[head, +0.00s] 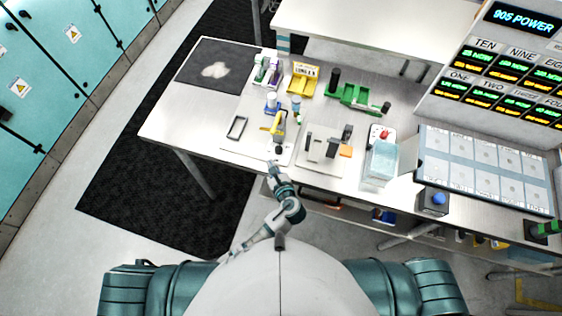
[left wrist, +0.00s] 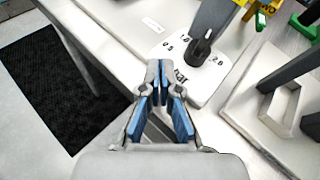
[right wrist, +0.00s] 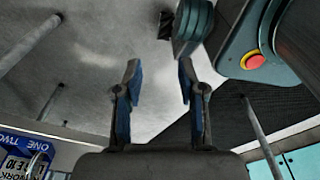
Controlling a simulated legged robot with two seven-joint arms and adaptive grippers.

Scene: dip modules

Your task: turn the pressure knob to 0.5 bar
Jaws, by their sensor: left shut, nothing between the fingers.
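The black pressure knob (left wrist: 199,50) stands on a white plate (left wrist: 215,82) marked 0.5, 1.0, 2.0 and "bar" in the left wrist view. Which mark the knob points to is hard to tell. In the head view the knob (head: 278,150) is small, at the table's front edge.
A grey post-like part rises behind the knob. A fixture with dark posts (head: 320,147) stands right of the plate, then a clear blue box (head: 381,160). A small black frame (head: 237,127) lies to the left. The table's front left (head: 175,130) is bare.

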